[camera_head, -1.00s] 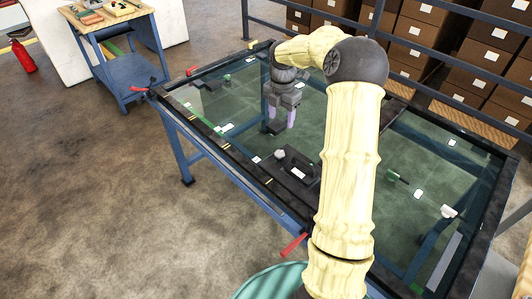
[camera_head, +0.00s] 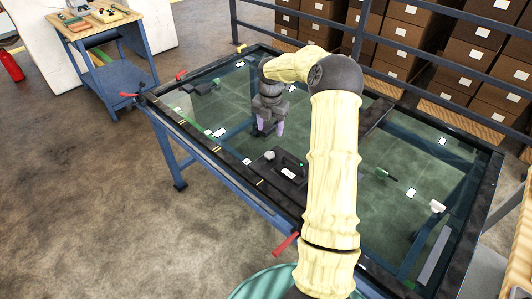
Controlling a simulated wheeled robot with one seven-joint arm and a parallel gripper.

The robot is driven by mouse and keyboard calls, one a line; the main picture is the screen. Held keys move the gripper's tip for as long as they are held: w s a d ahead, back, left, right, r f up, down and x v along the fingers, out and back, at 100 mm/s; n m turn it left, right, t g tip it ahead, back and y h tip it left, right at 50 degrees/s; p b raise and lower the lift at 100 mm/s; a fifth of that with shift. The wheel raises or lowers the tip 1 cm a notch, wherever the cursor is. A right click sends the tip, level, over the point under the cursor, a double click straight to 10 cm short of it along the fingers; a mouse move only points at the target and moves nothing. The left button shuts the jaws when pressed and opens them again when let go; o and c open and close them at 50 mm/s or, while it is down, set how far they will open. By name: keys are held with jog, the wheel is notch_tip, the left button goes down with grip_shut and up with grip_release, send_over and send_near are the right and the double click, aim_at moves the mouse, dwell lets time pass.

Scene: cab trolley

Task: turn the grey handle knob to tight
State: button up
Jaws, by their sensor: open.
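A small light grey knob (camera_head: 269,155) sits on the left end of a black plate (camera_head: 276,181) on the glass-topped table. The plate also carries a white label (camera_head: 288,173) to the right of the knob. Which way the knob is turned is too small to tell. My gripper (camera_head: 268,130) is open, pointing down, with its purple fingertips apart and nothing visible between them. In the picture it is just above and behind the knob, not touching it.
The blue-framed table (camera_head: 460,224) carries green-and-black fittings (camera_head: 381,173) and white labels (camera_head: 219,133). Red levers (camera_head: 286,244) stick out at its edge. A blue side trolley (camera_head: 117,82) stands at the upper left. Shelved boxes and a rail are behind.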

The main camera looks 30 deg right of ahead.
aim_at(270, 154)
notch_tip(270, 154, down, 12)
jog(key=shift+f+p, duration=0.2)
jog(key=shift+p, duration=0.2)
jog(key=shift+c, duration=0.5)
